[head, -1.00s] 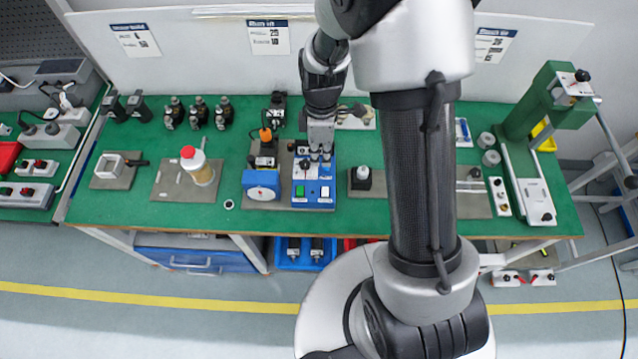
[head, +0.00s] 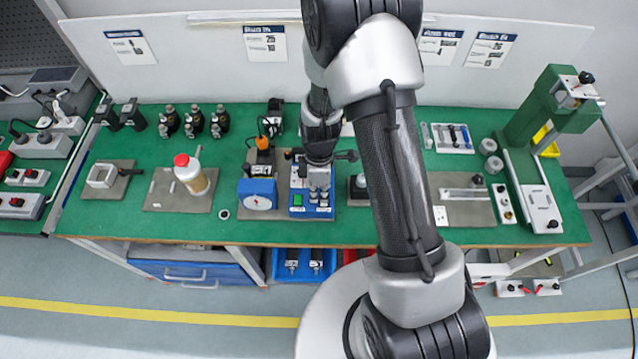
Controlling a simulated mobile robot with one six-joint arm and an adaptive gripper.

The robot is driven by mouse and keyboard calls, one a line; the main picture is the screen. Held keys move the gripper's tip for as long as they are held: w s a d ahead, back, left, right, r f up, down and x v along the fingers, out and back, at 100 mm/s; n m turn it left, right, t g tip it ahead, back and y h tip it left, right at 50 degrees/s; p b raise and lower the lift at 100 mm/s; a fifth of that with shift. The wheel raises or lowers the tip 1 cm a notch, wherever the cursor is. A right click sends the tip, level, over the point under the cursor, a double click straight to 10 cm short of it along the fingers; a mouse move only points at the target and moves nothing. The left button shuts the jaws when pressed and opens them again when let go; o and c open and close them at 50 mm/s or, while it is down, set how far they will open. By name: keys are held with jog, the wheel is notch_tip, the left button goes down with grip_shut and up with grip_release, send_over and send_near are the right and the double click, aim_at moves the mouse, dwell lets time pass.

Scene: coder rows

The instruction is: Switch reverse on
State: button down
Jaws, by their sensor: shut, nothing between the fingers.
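The blue control box (head: 299,212) stands on a grey plate near the middle of the green bench. A green button (head: 298,199) shows on the left of its face. My gripper (head: 319,198) is shut and empty, pointing down over the right part of the box. It hides much of the face there, so I cannot make out a reverse switch or its position. I cannot tell whether the fingertips touch the box.
A blue unit with a round white dial (head: 257,200) stands close on the left of the box. A bottle with a red cap (head: 191,176) stands further left. A green press (head: 560,110) stands at the right end.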

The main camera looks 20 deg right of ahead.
aim_at(319, 205)
jog(key=shift+f, duration=0.65)
jog(key=shift+f, duration=0.1)
jog(key=shift+s+f+b, duration=0.15)
jog(key=shift+f+b, duration=0.1)
jog(key=shift+b, duration=0.25)
jog(key=shift+s+a, duration=0.1)
jog(key=shift+w+d+r, duration=0.15)
jog(key=shift+w+d, duration=0.15)
jog(key=shift+w, duration=0.5)
notch_tip(319, 205, up, 14)
jog(key=s+p, duration=0.1)
jog(key=p, duration=0.3)
jog(key=shift+s+a+p, duration=0.3)
jog(key=shift+a, duration=0.05)
